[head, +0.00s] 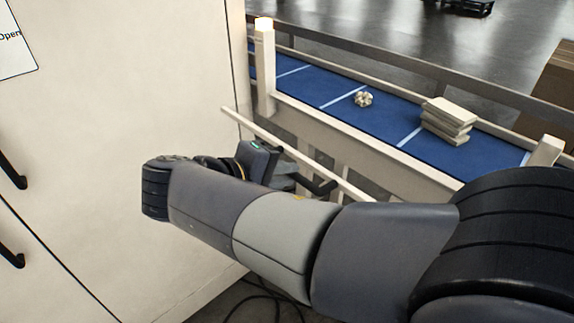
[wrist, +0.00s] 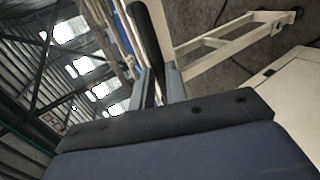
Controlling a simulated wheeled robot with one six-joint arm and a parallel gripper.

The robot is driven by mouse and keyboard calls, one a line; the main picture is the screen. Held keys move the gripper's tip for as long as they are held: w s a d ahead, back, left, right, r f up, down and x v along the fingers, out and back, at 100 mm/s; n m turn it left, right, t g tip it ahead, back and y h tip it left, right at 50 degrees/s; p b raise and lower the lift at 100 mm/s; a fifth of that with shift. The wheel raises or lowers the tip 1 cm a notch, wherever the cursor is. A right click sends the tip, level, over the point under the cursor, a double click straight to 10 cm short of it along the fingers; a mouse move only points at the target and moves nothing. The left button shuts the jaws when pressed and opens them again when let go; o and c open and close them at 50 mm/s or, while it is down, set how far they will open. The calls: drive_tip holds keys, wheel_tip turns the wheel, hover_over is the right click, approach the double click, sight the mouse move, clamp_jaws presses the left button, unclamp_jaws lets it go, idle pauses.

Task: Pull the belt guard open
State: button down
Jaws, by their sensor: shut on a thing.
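The belt guard (head: 240,120) shows in the head view as a pale bar slanting down to the right in front of the conveyor, with a dark handle (head: 323,188) on its near side. My gripper (head: 303,181) is at this handle, partly hidden behind my arm. In the wrist view my gripper (wrist: 159,88) has its two fingers on either side of a dark bar, the handle (wrist: 148,32), and is shut on it. A pale frame (wrist: 215,45) shows to its right. The guard's lower part is mostly hidden by my arm.
The conveyor's blue belt (head: 385,124) carries a small pale ball-like object (head: 363,98) and a stack of pale slabs (head: 447,118). A cream cabinet (head: 120,80) with black handles stands close on the left. Dark cables (head: 268,296) lie on the floor below my arm.

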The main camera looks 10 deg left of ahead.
drive_tip(key=shift+f, duration=0.4)
drive_tip(key=c, duration=1.4)
unclamp_jaws()
drive_tip(key=v, duration=1.1)
drive_tip(key=shift+c, duration=0.3)
